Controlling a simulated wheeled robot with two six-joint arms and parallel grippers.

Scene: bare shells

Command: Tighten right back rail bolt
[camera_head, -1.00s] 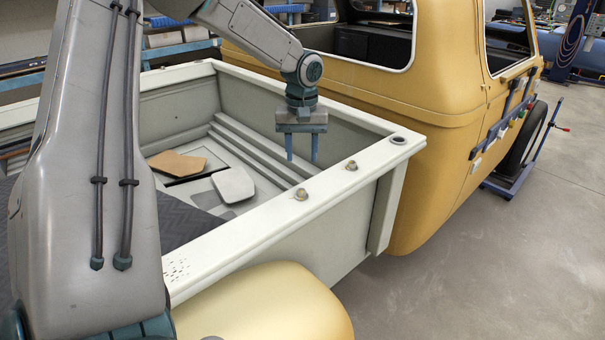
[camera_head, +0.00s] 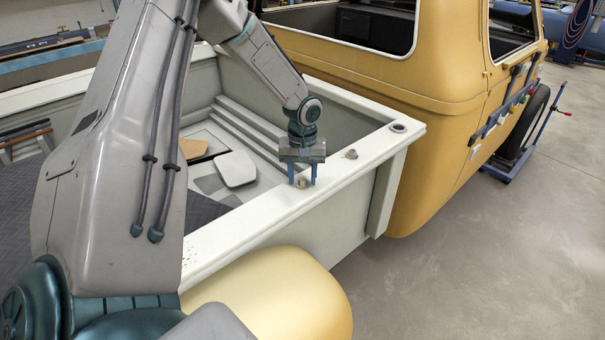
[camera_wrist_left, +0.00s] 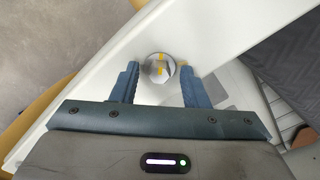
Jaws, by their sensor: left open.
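My left gripper (camera_head: 303,181) is open over the rail (camera_head: 245,220) of the pickup bed, fingers pointing down. Its two blue fingers stand on either side of the nearer rail bolt (camera_head: 303,185), the one farther from the cab. In the left wrist view this bolt (camera_wrist_left: 159,68) is a round, shiny head with yellow marks between the fingertips, with a gap visible on each side. A second rail bolt (camera_head: 351,154) sits on the same rail, closer to the cab. My right gripper does not show.
The yellow cab (camera_head: 455,110) stands beyond the bed's front end. A round ring (camera_head: 398,128) sits at the rail corner. A light grey plate (camera_head: 236,169) and a tan plate (camera_head: 192,149) lie on the bed floor. Free floor lies to the right.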

